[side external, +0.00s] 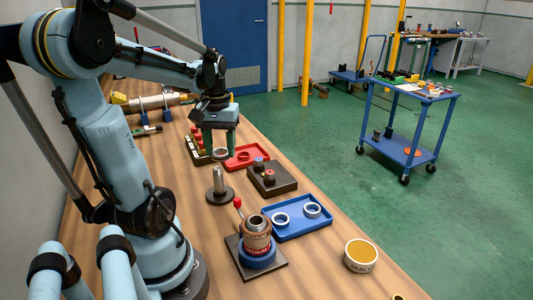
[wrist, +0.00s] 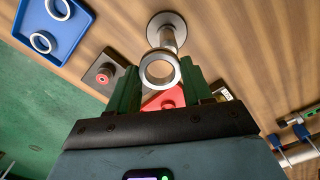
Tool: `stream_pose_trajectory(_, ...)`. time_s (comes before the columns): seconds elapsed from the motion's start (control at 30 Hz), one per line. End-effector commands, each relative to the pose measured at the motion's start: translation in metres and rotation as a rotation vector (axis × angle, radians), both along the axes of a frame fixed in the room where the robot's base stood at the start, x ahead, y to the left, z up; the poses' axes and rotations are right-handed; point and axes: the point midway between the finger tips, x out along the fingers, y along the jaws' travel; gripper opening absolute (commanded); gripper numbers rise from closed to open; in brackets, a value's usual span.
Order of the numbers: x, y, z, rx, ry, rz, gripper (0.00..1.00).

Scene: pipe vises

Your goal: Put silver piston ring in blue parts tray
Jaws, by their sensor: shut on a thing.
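My gripper (side external: 219,147) is shut on a silver piston ring (side external: 221,156), held above the bench near the red tray. In the wrist view the ring (wrist: 160,86) sits between the two green fingers (wrist: 160,88), its hole facing the camera. The blue parts tray (side external: 299,223) lies on the bench, nearer the side camera than my gripper. Two silver rings, one on the left (side external: 281,219) and one on the right (side external: 312,210), lie apart in it. The tray (wrist: 62,35) also shows at the wrist view's top left.
A metal post on a round base (side external: 218,186) stands between my gripper and the blue tray. A dark block with knobs (side external: 272,182), a red tray (side external: 243,157), a stack of labelled cylinders (side external: 257,237) and a sealant tin (side external: 361,257) stand around.

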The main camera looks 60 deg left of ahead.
Motion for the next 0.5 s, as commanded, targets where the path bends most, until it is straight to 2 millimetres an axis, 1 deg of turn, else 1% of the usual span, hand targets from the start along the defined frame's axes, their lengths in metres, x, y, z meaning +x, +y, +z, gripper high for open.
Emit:
stream_pose_trajectory(0.17, 0.039, -0.028, 0.009, 0.000, 0.000, -0.181, 0.13)
stream_pose_trajectory(0.27, 0.063, -0.051, 0.015, 0.000, 0.000, -0.307, 0.13)
stream_pose_trajectory(0.4, 0.092, -0.088, 0.024, 0.000, 0.000, -0.480, 0.13)
stream_pose_trajectory(0.47, 0.103, -0.106, 0.028, 0.000, 0.000, -0.555, 0.13)
stream_pose_trajectory(0.5, 0.109, -0.118, 0.031, 0.000, 0.000, -0.605, 0.13)
